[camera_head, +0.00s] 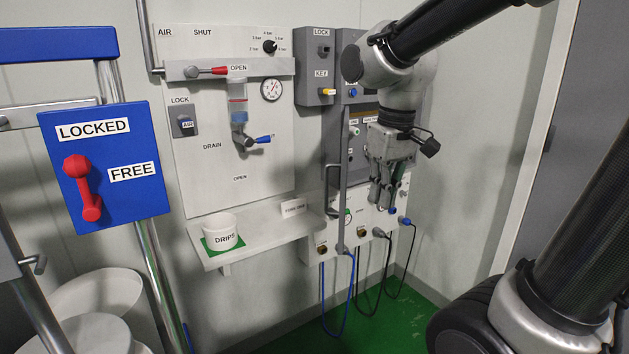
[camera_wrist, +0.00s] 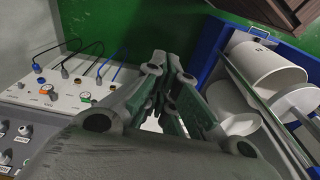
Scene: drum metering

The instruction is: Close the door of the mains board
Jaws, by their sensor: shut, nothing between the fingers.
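The mains board (camera_head: 330,150) is the grey cabinet on the back wall in the head view, partly hidden behind my arm. Its door (camera_head: 344,170) appears to stand open, seen nearly edge-on as a narrow grey upright panel with a dark bar handle (camera_head: 333,190) on its left side. My gripper (camera_head: 382,205) is shut and empty, pointing down to the right of the door edge and in front of the board. I cannot tell whether it touches the door. In the wrist view, my gripper's fingers (camera_wrist: 170,70) are together with nothing between them.
A white socket panel (camera_head: 330,238) with hanging blue and black cables (camera_head: 350,300) is below the board; the panel also shows in the wrist view (camera_wrist: 65,97). A shelf (camera_head: 265,232) with a white cup (camera_head: 221,229) is to the left. A blue lock plate (camera_head: 105,165) stands nearer, at left.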

